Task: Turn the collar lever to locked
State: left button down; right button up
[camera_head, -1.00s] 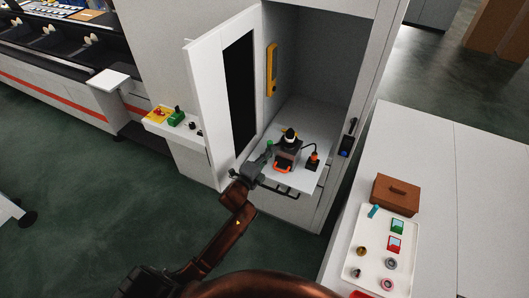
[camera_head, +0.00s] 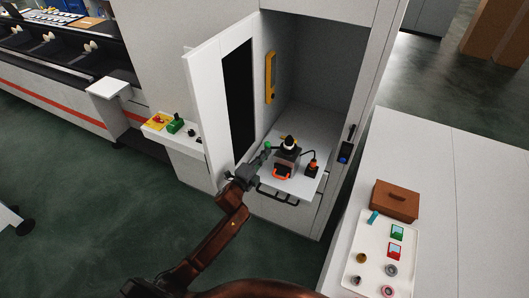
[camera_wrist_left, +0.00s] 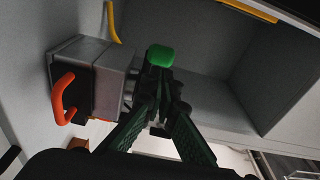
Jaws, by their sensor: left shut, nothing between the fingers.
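A lever with a green knob (camera_head: 267,146) stands beside a grey block (camera_head: 287,157) on the pull-out shelf inside the open cabinet; I take it as the collar lever. In the left wrist view the green knob (camera_wrist_left: 160,55) is just beyond my fingertips, and the stem below it is hidden by them. My left gripper (camera_head: 263,157) is shut and empty, close to the lever; whether it touches cannot be told. It also shows in the left wrist view (camera_wrist_left: 160,80). The block has an orange handle (camera_head: 282,173), also in the wrist view (camera_wrist_left: 63,99). My right gripper is out of view.
A black post with an orange part (camera_head: 312,166) is right of the block. A dark rail (camera_head: 277,197) lies along the shelf front. A white tray (camera_head: 352,268) sits on the right counter.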

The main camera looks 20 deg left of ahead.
pick_arm(q)
jog(key=s+a+b, duration=0.1)
jog(key=s+a, duration=0.2)
jog(key=s, duration=0.7)
jog(key=shift+s+a, duration=0.35)
